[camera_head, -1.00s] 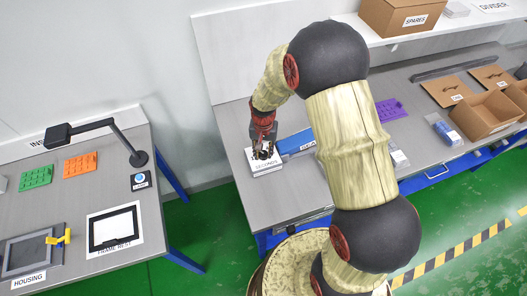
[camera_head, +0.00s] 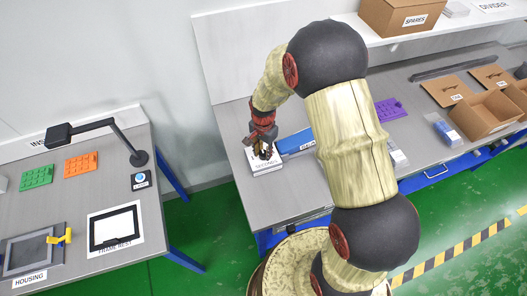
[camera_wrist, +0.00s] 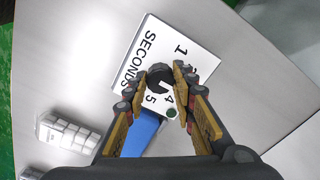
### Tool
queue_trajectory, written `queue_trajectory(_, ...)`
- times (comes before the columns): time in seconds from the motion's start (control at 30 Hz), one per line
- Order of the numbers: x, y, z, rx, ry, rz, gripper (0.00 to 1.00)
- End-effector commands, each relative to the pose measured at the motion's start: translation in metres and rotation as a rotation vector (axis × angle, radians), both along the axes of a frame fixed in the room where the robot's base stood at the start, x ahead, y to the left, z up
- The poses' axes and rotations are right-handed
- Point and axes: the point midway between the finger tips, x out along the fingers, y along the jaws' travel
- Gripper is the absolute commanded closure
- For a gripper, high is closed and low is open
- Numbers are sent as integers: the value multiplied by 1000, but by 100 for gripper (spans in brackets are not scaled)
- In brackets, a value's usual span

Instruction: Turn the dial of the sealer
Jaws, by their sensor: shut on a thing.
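The sealer's white dial plate (camera_wrist: 178,48), marked SECONDS with numbers around it, lies on the bench; it also shows in the head view (camera_head: 266,170). Its round dark dial (camera_wrist: 157,84) is in the middle of the numbers. My gripper (camera_wrist: 160,77) reaches down over the plate and is shut on the dial, with a finger on each side. The fingers hide part of the dial and some numbers. A small green dot (camera_wrist: 171,113) shows near the 4. A blue body (camera_head: 296,143) adjoins the plate, partly hidden by my arm.
White keypad-like blocks (camera_wrist: 68,133) lie on the bench beside the sealer. The left table holds a lamp (camera_head: 138,157) and a frame rest (camera_head: 114,230).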

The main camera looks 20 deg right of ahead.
Motion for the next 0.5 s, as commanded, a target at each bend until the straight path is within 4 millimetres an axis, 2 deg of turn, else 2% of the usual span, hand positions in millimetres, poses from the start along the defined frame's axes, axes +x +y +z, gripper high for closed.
queue_trajectory(0.33,1,0,0,0,-2,-1,99)
queue_trajectory(0.37,1,0,0,0,-2,-1,72)
queue_trajectory(0.5,1,0,0,0,-2,-1,64)
